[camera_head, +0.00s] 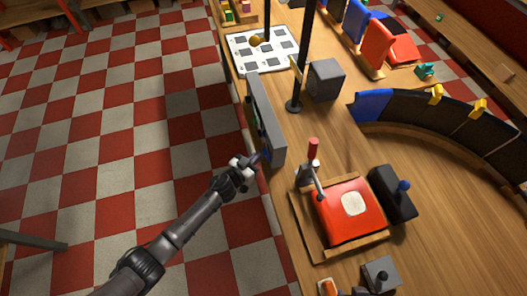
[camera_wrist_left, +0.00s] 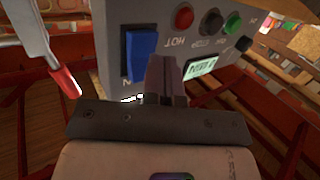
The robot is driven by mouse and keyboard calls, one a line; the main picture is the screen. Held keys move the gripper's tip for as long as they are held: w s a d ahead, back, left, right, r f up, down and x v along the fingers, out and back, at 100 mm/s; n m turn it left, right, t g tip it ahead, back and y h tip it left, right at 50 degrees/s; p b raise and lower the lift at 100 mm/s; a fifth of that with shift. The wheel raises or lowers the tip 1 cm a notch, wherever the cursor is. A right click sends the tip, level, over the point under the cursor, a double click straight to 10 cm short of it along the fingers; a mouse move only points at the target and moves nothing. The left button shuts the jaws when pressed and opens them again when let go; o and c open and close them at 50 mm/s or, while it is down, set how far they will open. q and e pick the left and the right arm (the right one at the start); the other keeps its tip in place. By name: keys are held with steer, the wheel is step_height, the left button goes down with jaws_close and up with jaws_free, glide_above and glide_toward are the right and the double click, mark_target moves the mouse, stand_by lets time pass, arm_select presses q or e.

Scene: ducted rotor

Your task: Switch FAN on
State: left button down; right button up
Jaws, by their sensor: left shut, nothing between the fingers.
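A grey control box (camera_head: 266,118) stands along the left edge of the wooden table. The left wrist view shows its panel (camera_wrist_left: 118,45) upside down, with a blue rocker switch (camera_wrist_left: 141,52), a red button (camera_wrist_left: 184,17), a black knob (camera_wrist_left: 211,22), a green button (camera_wrist_left: 233,23) and a small lit display (camera_wrist_left: 201,67). I cannot read a FAN label; one label reads HOT. My left gripper (camera_head: 257,158) is shut and empty at the box's near end. Its fingertips (camera_wrist_left: 166,70) are close beside the blue switch; I cannot tell if they touch it. My right gripper is out of view.
A red press-like device (camera_head: 348,212) with a red-handled lever (camera_head: 313,150) stands right of the box. A black stand (camera_head: 294,105) and a grey block (camera_head: 325,80) are behind it. The checkered floor (camera_head: 110,150) left of the table is open.

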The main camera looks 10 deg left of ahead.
arm_select(q)
steer(key=shift+w+d+r, duration=0.2)
steer(key=shift+d, duration=0.15)
stand_by(0.4)
steer(key=shift+d+r+p, duration=0.3)
steer(key=shift+r, duration=0.05)
stand_by(0.9)
steer(key=shift+a, duration=0.1)
steer(key=shift+s+a+f, duration=0.2)
steer(key=shift+a+f, duration=0.3)
steer(key=shift+a, duration=0.1)
steer(key=a, duration=0.1)
steer(key=s+a+f, duration=0.2)
steer(key=a, duration=0.1)
steer(key=shift+s+f, duration=0.1)
steer(key=shift+s, duration=0.05)
stand_by(0.5)
stand_by(0.5)
